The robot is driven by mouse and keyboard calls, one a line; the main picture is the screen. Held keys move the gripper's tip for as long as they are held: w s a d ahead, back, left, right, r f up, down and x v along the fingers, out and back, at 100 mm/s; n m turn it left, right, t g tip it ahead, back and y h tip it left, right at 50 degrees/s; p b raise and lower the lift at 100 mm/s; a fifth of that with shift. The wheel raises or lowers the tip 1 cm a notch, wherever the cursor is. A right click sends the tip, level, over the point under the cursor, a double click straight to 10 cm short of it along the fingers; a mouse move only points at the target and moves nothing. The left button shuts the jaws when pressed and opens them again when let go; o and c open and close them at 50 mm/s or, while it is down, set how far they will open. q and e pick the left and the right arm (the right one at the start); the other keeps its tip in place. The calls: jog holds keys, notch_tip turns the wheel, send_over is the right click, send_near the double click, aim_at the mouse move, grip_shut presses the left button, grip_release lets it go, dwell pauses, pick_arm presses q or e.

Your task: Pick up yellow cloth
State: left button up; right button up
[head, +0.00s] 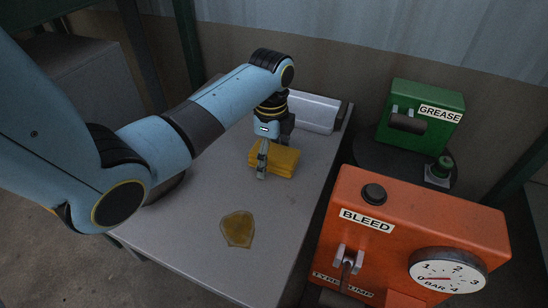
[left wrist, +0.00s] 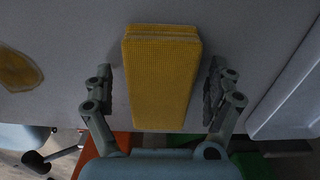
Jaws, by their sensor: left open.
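The yellow cloth (head: 284,161) lies folded in a thick block on the grey table (head: 190,215). In the left wrist view the cloth (left wrist: 163,80) stands between the two fingers of my left gripper (left wrist: 160,90), with a gap on each side. In the head view my left gripper (head: 266,160) reaches down over the cloth's left part, and its near finger hides some of it. The gripper is open. My right gripper does not show.
A brownish-yellow stain or flat patch (head: 237,229) is on the table nearer the front. A white tray (head: 313,112) lies at the back. An orange tyre pump box (head: 415,225) with a gauge and a green grease box (head: 420,115) stand to the right.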

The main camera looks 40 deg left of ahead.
aim_at(272, 151)
pick_arm(q)
jog(key=c, duration=1.3)
jog(key=shift+o, duration=0.2)
jog(key=shift+r+p, duration=0.55)
jog(key=shift+r, duration=0.15)
jog(key=r+p, duration=0.2)
jog(key=r, duration=0.1)
jog(key=shift+d+r+p, duration=0.2)
jog(key=shift+r+p, duration=0.1)
jog(key=shift+p, duration=0.05)
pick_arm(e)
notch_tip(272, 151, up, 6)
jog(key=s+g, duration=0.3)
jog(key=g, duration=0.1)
pick_arm(q)
jog(key=s+d+r+p, duration=0.6)
jog(key=s+d, duration=0.1)
jog(key=d, duration=0.2)
jog(key=shift+p, duration=0.3)
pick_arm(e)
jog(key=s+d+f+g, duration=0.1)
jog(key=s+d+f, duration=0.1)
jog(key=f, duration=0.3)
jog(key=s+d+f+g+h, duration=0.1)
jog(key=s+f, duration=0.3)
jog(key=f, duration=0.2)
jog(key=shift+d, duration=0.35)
